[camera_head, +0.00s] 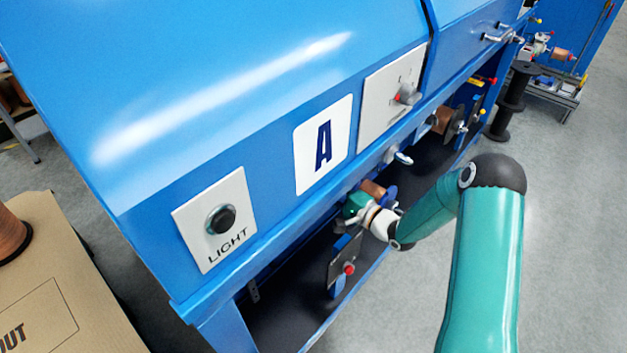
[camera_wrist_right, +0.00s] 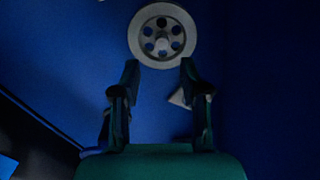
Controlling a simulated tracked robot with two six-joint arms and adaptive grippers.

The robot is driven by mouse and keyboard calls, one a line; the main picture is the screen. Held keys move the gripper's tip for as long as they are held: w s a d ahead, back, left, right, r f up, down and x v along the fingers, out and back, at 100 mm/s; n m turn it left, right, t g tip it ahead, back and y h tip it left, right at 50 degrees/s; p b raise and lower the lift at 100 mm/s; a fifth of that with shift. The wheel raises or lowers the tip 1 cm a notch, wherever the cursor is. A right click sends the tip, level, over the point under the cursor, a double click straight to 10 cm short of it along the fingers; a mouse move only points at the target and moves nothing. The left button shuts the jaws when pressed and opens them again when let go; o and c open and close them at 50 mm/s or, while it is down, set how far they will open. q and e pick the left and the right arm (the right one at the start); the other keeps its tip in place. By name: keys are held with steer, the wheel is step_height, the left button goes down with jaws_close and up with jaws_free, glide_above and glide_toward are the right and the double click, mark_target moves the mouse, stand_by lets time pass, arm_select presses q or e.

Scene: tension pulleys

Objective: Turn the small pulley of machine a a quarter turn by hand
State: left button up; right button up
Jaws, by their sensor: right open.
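Machine A (camera_head: 200,110) is the blue cabinet with a white plate lettered "A" (camera_head: 323,144). In the right wrist view a small grey pulley (camera_wrist_right: 143,36), a wheel with several round holes, faces me against a dark blue panel. My right gripper (camera_wrist_right: 159,68) is open and empty, its two fingers pointing toward the pulley's lower edge, one to each side. I cannot tell how far the fingertips are from the rim. In the head view my right arm reaches into the bay under the machine's front edge, and the pulley is hidden there. My left gripper is out of view.
A "LIGHT" button plate (camera_head: 190,222) and a knob plate (camera_head: 377,112) sit on the front. Under the front edge are a copper spool (camera_head: 373,188) and a bracket with a red knob (camera_head: 349,269). A cardboard box (camera_head: 50,290) stands left.

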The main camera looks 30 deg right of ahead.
steer(key=v, duration=0.6)
steer(key=shift+f, duration=0.1)
steer(key=s+a+f+n+g+h, duration=0.1)
steer(key=s+a+f+n+g, duration=0.25)
steer(key=a+f, duration=0.4)
steer(key=s+a+f+n+g+h, duration=0.1)
steer(key=s+a+f+n+g, duration=0.1)
steer(key=a+f+n+g, duration=0.45)
steer(key=s+a+f+n+g, duration=0.25)
steer(key=s+a+f, duration=0.2)
steer(key=s, duration=0.35)
steer(key=s+a+f+n+g, duration=0.25)
steer(key=s+a+g, duration=0.2)
steer(key=s, duration=0.45)
step_height(320, 180, up, 19)
steer(key=p, duration=2)
steer(key=shift+a+r+t, duration=0.2)
steer(key=shift+r+t, duration=0.05)
steer(key=shift+t, duration=0.05)
